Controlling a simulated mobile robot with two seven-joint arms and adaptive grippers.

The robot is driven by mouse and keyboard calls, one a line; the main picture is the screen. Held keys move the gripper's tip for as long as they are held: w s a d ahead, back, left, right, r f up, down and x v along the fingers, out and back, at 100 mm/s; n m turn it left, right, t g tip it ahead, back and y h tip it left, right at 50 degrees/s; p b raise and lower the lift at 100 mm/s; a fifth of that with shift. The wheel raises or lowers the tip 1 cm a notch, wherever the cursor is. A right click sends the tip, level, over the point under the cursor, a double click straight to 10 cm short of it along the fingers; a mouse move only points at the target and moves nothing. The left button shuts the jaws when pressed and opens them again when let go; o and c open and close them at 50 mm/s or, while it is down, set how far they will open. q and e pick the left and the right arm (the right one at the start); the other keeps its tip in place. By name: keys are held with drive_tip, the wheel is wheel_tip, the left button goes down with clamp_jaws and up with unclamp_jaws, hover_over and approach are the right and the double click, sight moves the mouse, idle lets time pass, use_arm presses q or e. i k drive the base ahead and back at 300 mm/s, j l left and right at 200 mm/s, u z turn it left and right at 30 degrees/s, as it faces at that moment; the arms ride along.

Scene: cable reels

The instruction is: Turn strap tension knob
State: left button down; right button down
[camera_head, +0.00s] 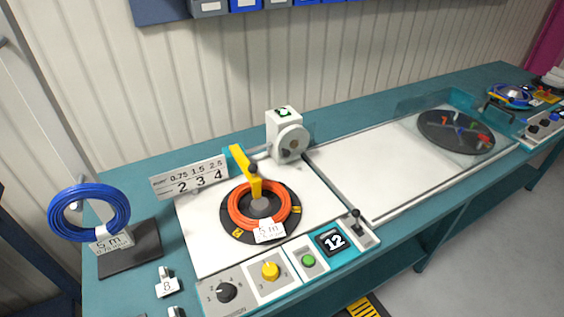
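A black knob (226,292) with numbers around it sits at the left end of the control panel (247,297) along the front edge of the bench. It is probably the tension knob; its pointer is too small to read. A sign (190,176) behind shows 0.75, 1.5, 2.5 above 2, 3, 4. An orange cable coil (236,215) lies on a black round plate (285,228) under a yellow arm (241,160), with a white "5 m" tag (269,231). Neither of my grippers is in view.
A blue cable coil (88,211) stands at left above a black base (131,250). A small tag marked 8 (167,287) stands left of the panel.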

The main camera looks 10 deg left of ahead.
sight(224, 294)
drive_tip(key=j+u, duration=0.1)
drive_tip(key=u, duration=0.3)
drive_tip(key=i+j+u, duration=0.1)
drive_tip(key=u, duration=0.25)
